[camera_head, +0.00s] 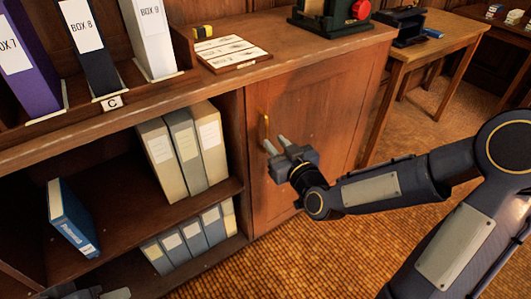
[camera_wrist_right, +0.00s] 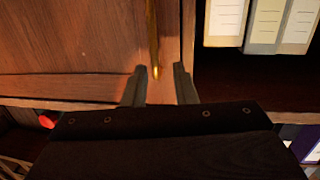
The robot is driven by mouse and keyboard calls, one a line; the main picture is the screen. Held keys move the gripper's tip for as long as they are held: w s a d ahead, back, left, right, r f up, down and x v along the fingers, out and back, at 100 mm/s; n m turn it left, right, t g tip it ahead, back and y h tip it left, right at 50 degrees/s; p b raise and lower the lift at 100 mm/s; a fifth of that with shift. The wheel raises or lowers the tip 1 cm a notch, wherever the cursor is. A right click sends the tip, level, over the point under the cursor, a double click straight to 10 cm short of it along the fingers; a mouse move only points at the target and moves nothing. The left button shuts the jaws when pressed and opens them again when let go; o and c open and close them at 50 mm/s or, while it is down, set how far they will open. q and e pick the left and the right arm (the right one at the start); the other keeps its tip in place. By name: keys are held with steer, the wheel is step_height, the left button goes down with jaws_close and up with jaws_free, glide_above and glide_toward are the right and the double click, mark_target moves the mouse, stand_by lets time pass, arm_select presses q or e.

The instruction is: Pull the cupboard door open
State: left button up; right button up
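The wooden cupboard door (camera_head: 310,118) is shut, at the right end of the cabinet in the head view. Its brass handle (camera_head: 265,130) is a vertical bar near the door's left edge. My right gripper (camera_head: 275,145) is open in front of the door, its fingertips near the handle's lower end. In the right wrist view the door (camera_wrist_right: 70,50) fills the left, and the handle's lower end (camera_wrist_right: 154,50) lies between the two open fingers (camera_wrist_right: 160,85). I cannot tell whether they touch it. My left gripper (camera_head: 105,293) barely shows at the bottom left edge; its opening is unclear.
Open shelves left of the door hold grey binders (camera_head: 185,145) and a blue book (camera_head: 72,220). Box files, a card tray (camera_head: 232,52) and a green machine (camera_head: 330,15) stand on top. A wooden table (camera_head: 440,35) is at right. The carpet (camera_head: 300,265) before the door is clear.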

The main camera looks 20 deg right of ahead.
mark_target(267, 130)
steer(key=shift+m+t, duration=0.3)
steer(key=shift+t, duration=0.3)
steer(key=w, duration=0.5)
steer(key=w+b, duration=0.1)
steer(key=w, duration=0.2)
steer(key=shift+w+a+f, duration=0.1)
steer(key=shift+a+f, duration=0.25)
steer(key=shift+f, duration=0.05)
jaws_close()
